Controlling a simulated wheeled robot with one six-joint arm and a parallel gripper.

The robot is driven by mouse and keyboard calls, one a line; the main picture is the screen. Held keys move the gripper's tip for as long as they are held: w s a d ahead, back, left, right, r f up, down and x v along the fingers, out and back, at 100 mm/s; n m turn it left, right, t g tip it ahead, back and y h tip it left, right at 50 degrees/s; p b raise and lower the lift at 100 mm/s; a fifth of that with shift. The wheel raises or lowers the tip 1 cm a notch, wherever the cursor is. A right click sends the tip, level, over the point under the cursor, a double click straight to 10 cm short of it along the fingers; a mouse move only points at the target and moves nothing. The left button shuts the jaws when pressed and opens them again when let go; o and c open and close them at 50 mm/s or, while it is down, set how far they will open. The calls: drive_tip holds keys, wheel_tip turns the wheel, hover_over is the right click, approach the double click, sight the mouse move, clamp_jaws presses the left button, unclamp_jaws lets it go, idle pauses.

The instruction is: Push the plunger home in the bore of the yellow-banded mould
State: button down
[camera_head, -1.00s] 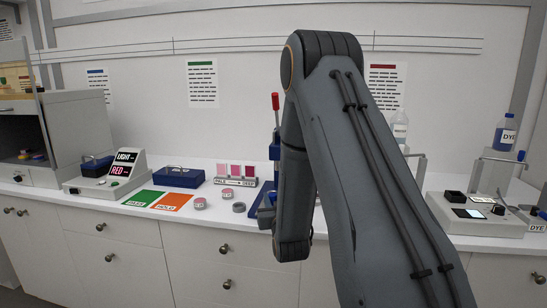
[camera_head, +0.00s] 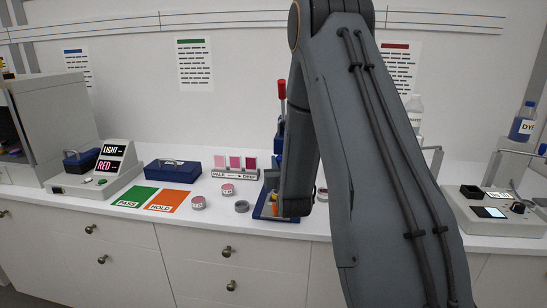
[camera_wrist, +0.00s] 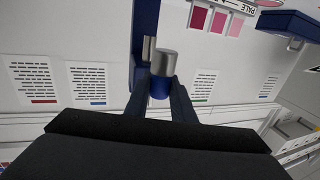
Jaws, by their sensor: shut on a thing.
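In the wrist view my gripper (camera_wrist: 161,88) is shut on the plunger (camera_wrist: 167,62), a grey metal cylinder with a blue part between the fingertips. Its metal end points away from the fingers, close beside a blue upright. In the head view the blue press (camera_head: 262,211) with a red-tipped lever (camera_head: 282,90) stands behind my arm, which covers much of it. A small yellow-orange patch (camera_head: 275,209) shows on the press base beside my arm, perhaps the mould's band. The bore is hidden, so I cannot tell whether the plunger touches it.
Left of the press are a grey ring (camera_head: 241,206), pink-topped jars (camera_head: 198,203), the swatch stand (camera_head: 235,174) and green (camera_head: 135,197) and orange (camera_head: 167,201) cards. A blue box (camera_head: 172,172) stands behind. A device with a lit screen (camera_head: 490,212) is at right.

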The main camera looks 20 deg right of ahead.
drive_tip(key=shift+w, duration=0.1)
drive_tip(key=shift+a, duration=0.1)
idle(0.3)
drive_tip(key=shift+f+b, duration=2.35)
drive_tip(key=shift+f, duration=0.5)
drive_tip(key=shift+f+b, duration=1.5)
drive_tip(key=c, duration=1.4)
unclamp_jaws()
drive_tip(key=shift+c, duration=0.2)
drive_tip(key=shift+b+v, duration=0.95)
drive_tip(key=shift+v, duration=2.95)
